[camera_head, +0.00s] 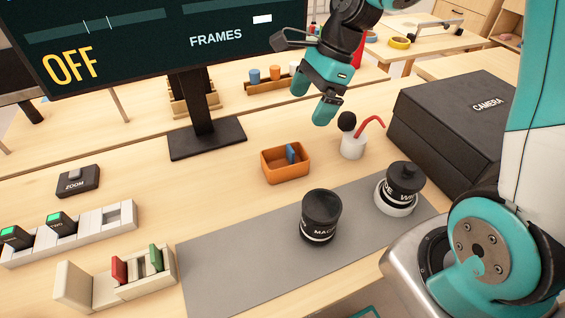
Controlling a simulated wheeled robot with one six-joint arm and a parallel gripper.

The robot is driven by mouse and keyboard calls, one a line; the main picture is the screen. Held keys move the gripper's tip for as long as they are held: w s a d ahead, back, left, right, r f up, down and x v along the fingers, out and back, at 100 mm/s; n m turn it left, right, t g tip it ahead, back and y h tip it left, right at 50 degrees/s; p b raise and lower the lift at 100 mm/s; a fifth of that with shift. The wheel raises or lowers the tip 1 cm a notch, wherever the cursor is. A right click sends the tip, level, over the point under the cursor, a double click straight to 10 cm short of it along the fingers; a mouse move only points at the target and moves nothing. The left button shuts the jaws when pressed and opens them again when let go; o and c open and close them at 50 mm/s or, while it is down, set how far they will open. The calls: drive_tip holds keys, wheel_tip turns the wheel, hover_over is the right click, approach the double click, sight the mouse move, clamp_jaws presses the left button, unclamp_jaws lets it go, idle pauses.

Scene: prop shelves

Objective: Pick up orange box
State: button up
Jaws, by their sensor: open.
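The orange box (287,174) is a small open-topped tray on the wooden table, just behind the grey mat. A small blue piece (290,153) stands upright inside it. My gripper (311,107) is teal, open and empty. It hangs in the air above and to the right of the orange box in the picture, pointing down, clear of the box. Nothing hides the box.
A black lens (320,217) and another lens (397,190) stand on the grey mat (235,262). The monitor stand (206,137) is behind left. White racks (120,280) stand front left.

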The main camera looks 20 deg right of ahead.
sight(282, 161)
drive_tip(key=b+x, duration=0.1)
drive_tip(key=x, duration=1.5)
drive_tip(key=shift+s+d+f, duration=0.1)
drive_tip(key=shift+d, duration=0.05)
drive_tip(key=shift+f, duration=0.15)
drive_tip(key=c, duration=0.9)
drive_tip(key=shift+c, duration=0.2)
wheel_tip(282, 161, up, 20)
drive_tip(key=p, duration=0.2)
